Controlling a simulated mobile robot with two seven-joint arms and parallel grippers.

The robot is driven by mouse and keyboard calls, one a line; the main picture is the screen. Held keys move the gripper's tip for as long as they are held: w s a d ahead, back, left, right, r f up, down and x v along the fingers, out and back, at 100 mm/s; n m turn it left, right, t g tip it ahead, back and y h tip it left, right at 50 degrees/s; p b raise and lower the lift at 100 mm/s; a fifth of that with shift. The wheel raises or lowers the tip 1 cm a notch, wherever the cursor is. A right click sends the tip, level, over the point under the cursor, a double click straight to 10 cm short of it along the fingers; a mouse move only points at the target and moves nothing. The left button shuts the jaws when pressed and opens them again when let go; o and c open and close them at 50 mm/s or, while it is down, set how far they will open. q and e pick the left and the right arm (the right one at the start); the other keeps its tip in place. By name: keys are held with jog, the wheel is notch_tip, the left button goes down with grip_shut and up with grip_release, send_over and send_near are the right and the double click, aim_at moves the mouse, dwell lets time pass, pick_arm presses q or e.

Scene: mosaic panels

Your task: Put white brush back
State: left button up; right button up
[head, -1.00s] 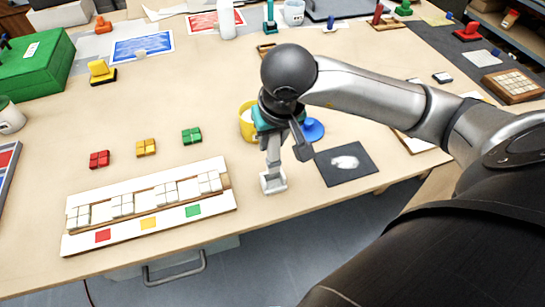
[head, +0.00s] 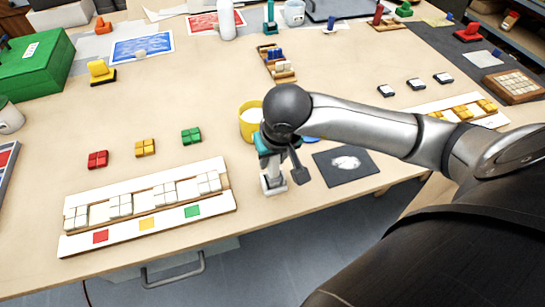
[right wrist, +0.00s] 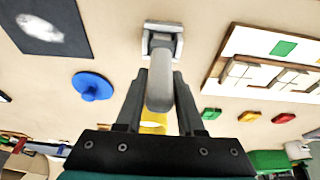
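The white brush (head: 272,184) has a pale grey handle and a square grey-white base. It stands near the table's front edge, right of the white mosaic panel. In the right wrist view the brush (right wrist: 162,40) points its rounded handle between my fingers. My right gripper (right wrist: 160,80) has a finger close against each side of the handle and appears shut on it. I cannot tell whether the base touches the table. The fingertips are mostly hidden in the head view. My left gripper is not in view.
A dark square with a white smear (head: 346,164) lies just right of the brush. A yellow cup (head: 250,122) and a partly hidden blue disc (right wrist: 92,86) are close by. The white mosaic panel (head: 150,221) lies left; red, yellow and green tiles (head: 145,148) are behind it.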

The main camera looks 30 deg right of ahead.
jog(key=o, duration=0.3)
jog(key=shift+o, duration=0.2)
jog(key=shift+r, duration=0.15)
jog(key=shift+r+p, duration=0.25)
jog(key=shift+p, duration=0.05)
jog(key=v, duration=1.1)
jog(key=shift+r+p, duration=0.3)
jog(key=shift+s, duration=0.1)
